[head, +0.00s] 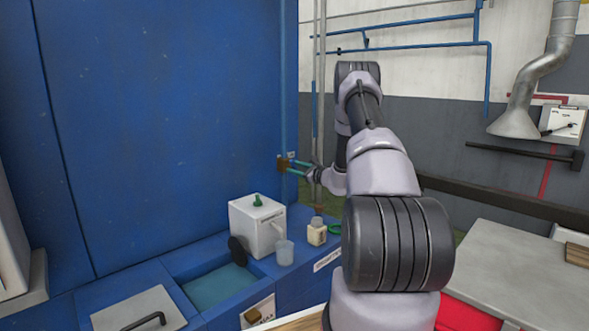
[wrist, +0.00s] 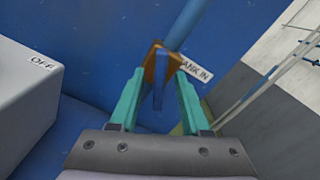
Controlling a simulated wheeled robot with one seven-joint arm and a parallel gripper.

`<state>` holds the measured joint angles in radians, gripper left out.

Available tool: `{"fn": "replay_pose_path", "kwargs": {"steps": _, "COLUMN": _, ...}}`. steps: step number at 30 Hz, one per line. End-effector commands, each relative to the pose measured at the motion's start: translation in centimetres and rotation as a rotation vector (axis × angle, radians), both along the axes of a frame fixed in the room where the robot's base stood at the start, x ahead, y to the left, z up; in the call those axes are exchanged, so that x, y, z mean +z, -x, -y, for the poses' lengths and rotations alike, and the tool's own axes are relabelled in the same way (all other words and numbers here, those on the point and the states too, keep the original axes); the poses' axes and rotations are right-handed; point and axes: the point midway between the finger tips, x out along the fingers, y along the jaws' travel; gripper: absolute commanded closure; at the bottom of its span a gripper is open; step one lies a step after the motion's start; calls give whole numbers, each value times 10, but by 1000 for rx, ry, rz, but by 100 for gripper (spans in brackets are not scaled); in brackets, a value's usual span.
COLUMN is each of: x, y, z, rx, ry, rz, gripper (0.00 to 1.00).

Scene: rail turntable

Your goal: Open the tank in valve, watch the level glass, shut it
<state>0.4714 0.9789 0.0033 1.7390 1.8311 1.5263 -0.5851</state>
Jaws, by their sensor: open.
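The tank in valve (wrist: 151,66) is a brass body on a blue vertical pipe (wrist: 186,22), beside a partly hidden label ending "ANK IN" (wrist: 196,70). Its blue lever (wrist: 158,94) points down towards me in the wrist view. My gripper (wrist: 159,84) is open, with one teal finger on each side of the lever; I cannot tell whether either touches it. In the head view the brass valve (head: 283,164) is at the blue wall's right edge, with my gripper (head: 291,166) reaching it from the right. I cannot clearly pick out the level glass.
A white box with a green knob (head: 257,201) stands on the blue counter below, near a clear cup (head: 284,253) and a small bottle (head: 317,231). A sink (head: 178,277) with teal liquid is to the left. Thin vertical pipes (head: 318,100) stand just right of the valve.

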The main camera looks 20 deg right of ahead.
Motion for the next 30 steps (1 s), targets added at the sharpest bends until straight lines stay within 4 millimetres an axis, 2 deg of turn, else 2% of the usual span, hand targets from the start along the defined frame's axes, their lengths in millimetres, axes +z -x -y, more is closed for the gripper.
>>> {"fn": "replay_pose_path", "kwargs": {"steps": 4, "x": 1, "y": -8, "z": -4, "rx": 0, "ry": 1, "rz": 1, "gripper": 53}}
{"fn": "replay_pose_path", "kwargs": {"steps": 12, "x": 0, "y": -9, "z": -4, "rx": 0, "ry": 0, "rz": 0, "gripper": 53}}
{"fn": "replay_pose_path", "kwargs": {"steps": 14, "x": 0, "y": -9, "z": -4, "rx": 0, "ry": 0, "rz": 1, "gripper": 76}}
{"fn": "replay_pose_path", "kwargs": {"steps": 15, "x": 0, "y": -9, "z": -4, "rx": 0, "ry": 0, "rz": 1, "gripper": 91}}
{"fn": "replay_pose_path", "kwargs": {"steps": 16, "x": 0, "y": -9, "z": -4, "rx": 0, "ry": 0, "rz": 1, "gripper": 100}}
{"fn": "replay_pose_path", "kwargs": {"steps": 23, "x": 1, "y": -9, "z": -3, "rx": 0, "ry": -25, "rz": -9, "gripper": 100}}
{"fn": "replay_pose_path", "kwargs": {"steps": 30, "x": 1, "y": -9, "z": -2, "rx": -1, "ry": -269, "rz": -96, "gripper": 100}}
